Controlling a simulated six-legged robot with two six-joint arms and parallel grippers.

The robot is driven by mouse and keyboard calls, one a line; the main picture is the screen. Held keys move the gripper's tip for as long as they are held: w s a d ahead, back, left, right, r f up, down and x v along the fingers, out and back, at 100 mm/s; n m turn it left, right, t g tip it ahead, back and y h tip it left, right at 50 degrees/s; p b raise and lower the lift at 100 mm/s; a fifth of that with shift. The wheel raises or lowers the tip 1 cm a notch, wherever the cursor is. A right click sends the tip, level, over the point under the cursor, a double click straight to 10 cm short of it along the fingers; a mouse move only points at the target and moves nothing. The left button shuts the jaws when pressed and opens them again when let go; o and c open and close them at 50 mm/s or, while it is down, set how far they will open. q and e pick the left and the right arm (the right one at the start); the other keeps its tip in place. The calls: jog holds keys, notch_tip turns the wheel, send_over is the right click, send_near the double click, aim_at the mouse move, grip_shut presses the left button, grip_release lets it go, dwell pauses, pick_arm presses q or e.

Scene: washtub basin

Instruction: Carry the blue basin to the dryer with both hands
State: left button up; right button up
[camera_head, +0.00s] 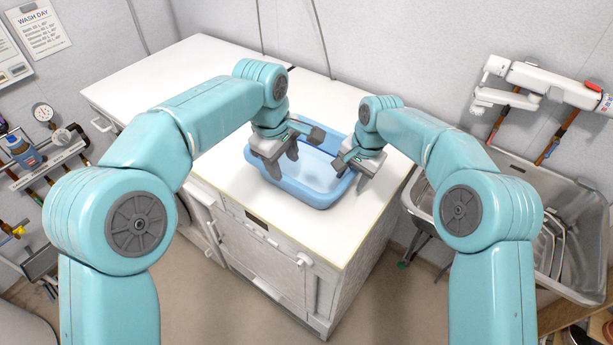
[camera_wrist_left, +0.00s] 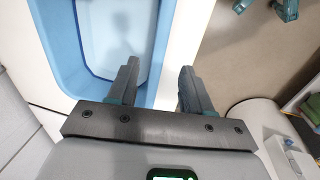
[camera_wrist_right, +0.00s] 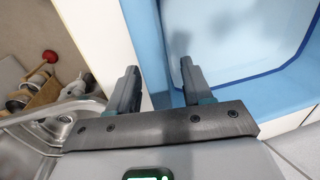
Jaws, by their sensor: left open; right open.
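The blue basin (camera_head: 317,193) sits on the white top of the right-hand machine (camera_head: 352,226) in the head view. My left gripper (camera_head: 282,163) is open over the basin's left part. In the left wrist view the basin's wall (camera_wrist_left: 163,50) runs between its spread fingers, one on the inner side and one on the outer. My right gripper (camera_head: 351,175) is open over the basin's right edge. In the right wrist view the basin's wall (camera_wrist_right: 147,40) lies between its fingers. I cannot tell how deep the fingers reach.
Another white machine top (camera_head: 150,82) adjoins at the back left; its surface is clear. The floor in front is open.

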jog(key=shift+r, duration=0.25)
pick_arm(q)
jog(key=r, duration=0.3)
jog(key=shift+s+a+r, duration=0.15)
jog(key=shift+s+r, duration=0.15)
jog(key=shift+r, duration=0.05)
pick_arm(e)
notch_tip(320, 180, up, 11)
jog(key=s+d, duration=0.1)
jog(key=shift+d+r, duration=0.15)
jog(key=shift+d, duration=0.25)
